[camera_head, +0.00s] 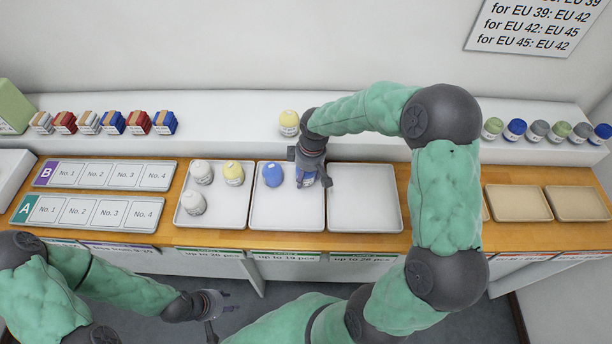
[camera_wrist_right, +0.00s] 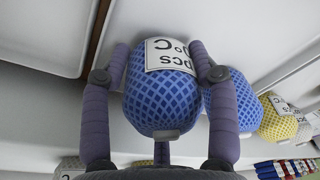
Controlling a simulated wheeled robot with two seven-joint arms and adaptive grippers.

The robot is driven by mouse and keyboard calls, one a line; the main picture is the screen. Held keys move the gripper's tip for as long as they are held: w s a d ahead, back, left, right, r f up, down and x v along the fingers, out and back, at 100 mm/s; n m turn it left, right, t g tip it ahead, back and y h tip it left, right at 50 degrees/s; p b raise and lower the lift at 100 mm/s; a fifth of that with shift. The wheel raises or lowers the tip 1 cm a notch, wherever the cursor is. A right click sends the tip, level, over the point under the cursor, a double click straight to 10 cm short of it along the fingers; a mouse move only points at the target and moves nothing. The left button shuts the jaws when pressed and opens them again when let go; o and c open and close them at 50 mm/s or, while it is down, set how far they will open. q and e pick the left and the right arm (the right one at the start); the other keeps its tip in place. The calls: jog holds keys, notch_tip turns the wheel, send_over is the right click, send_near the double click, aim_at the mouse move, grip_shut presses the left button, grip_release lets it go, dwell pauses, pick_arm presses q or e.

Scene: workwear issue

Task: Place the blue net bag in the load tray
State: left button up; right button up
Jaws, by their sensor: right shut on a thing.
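A blue net bag (camera_head: 306,179) with a white label is between the fingers of my right gripper (camera_head: 313,183), over the right part of the middle tray (camera_head: 285,218). In the right wrist view the bag (camera_wrist_right: 155,100) fills the space between both fingers (camera_wrist_right: 160,65), and the gripper is shut on it. I cannot tell whether the bag touches the tray. A second blue net bag (camera_head: 272,175) stands in the same tray, just to the left. My left gripper (camera_head: 226,308) is open and empty, low in front of the table.
The left tray (camera_head: 228,216) holds two white bags (camera_head: 201,172) and a yellow one (camera_head: 234,173). The right tray (camera_head: 365,200) is empty. Another yellow bag (camera_head: 289,123) stands on the white shelf (camera_head: 230,120) behind. Number boards (camera_head: 88,213) lie at left.

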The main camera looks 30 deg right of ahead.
jog(key=shift+f, duration=0.35)
jog(key=shift+f, duration=0.15)
jog(key=o, duration=0.9)
jog(key=r+p, duration=0.1)
jog(key=r, duration=0.3)
jog(key=s+r+p, duration=0.1)
jog(key=r, duration=0.3)
jog(key=r+p, duration=0.1)
jog(key=r, duration=0.3)
jog(key=shift+s+d+r, duration=0.1)
jog(key=shift+s+d, duration=0.05)
jog(key=shift+d, duration=0.25)
